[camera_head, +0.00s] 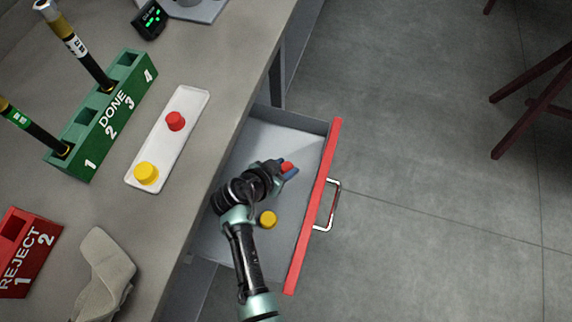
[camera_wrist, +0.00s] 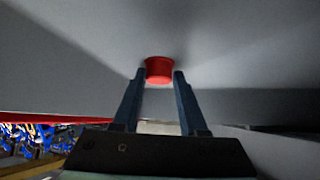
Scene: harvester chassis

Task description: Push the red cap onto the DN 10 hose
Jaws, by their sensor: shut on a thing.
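My gripper (camera_head: 287,171) is inside the open drawer, shut on a red cap (camera_head: 287,167). In the wrist view, the red cap (camera_wrist: 159,70) sits between the tips of the two blue fingers (camera_wrist: 159,82). I cannot tell whether the cap touches the drawer floor. Another red cap (camera_head: 175,121) stands on the white tray (camera_head: 157,143) on the bench. Two dark hoses, one at the back (camera_head: 82,52) and one at the left (camera_head: 38,132), stand in the green DONE rack (camera_head: 112,112). I cannot read which hose is DN 10.
The drawer (camera_head: 333,160) with a red front is pulled out; its walls surround my gripper. A yellow cap (camera_head: 268,219) lies in it, another yellow cap (camera_head: 146,173) on the tray. A red REJECT rack (camera_head: 45,240) and a grey-beige object (camera_head: 103,268) are on the bench.

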